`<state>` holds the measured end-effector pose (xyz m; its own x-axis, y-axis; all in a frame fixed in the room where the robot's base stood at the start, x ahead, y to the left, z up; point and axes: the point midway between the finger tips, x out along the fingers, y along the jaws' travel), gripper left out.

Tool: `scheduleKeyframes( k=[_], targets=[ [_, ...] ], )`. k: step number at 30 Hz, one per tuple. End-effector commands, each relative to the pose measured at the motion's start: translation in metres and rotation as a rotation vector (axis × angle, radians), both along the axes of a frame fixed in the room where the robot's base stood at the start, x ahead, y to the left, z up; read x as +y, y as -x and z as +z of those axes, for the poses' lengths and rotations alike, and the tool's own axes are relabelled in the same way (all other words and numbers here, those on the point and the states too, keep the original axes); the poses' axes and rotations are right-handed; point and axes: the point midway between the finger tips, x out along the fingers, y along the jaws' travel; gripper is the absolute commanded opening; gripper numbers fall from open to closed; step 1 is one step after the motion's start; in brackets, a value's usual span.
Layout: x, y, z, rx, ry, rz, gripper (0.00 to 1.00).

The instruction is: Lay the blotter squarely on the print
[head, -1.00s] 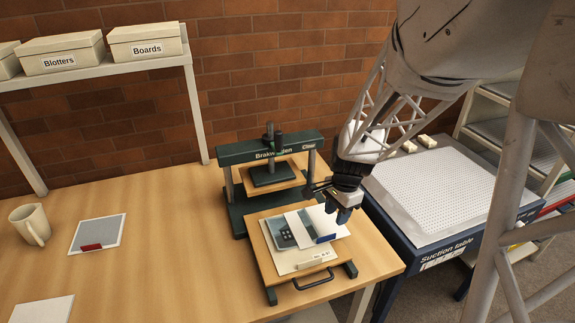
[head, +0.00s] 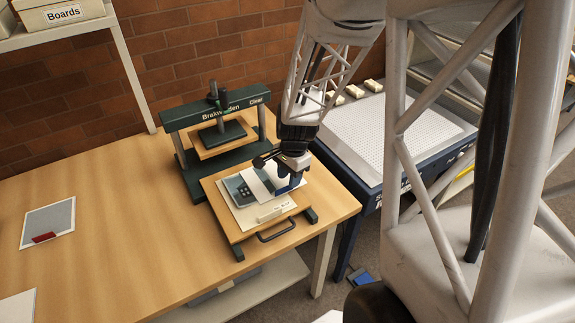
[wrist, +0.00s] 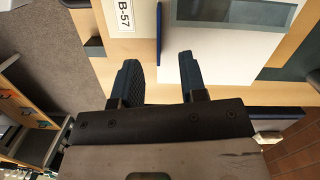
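The print (head: 238,190), a grey-blue picture on a cream mount, lies on the pulled-out wooden board of the press. A white sheet with a blue tab, which looks like the blotter (head: 262,184), lies over part of it and looks turned relative to it in the head view. The left part of the picture shows uncovered. The blotter (wrist: 215,55) and its blue tab (wrist: 159,30) also show in the wrist view. My gripper (head: 290,181) is close above the tab. In the wrist view my gripper (wrist: 159,65) is open, fingers apart, with the tab between their lines; contact is unclear.
A cream block (head: 277,208) sits at the mount's front edge; a B-57 label (wrist: 125,12) shows in the wrist view. The green press frame (head: 215,108) stands behind. A grey sheet with a red tab (head: 50,222) lies left. The suction table (head: 385,130) is right.

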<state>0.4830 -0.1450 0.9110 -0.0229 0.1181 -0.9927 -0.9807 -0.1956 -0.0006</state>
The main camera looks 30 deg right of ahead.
Motion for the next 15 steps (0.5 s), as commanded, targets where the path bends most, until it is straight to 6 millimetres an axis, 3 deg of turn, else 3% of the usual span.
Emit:
scheduleKeyframes(
  k=[6, 15],
  targets=[
    [0.003, 0.001, -0.022, 0.002, -0.002, -0.001, 0.39],
    [0.004, 0.001, -0.03, 0.0, 0.0, -0.001, 0.39]
  ],
)
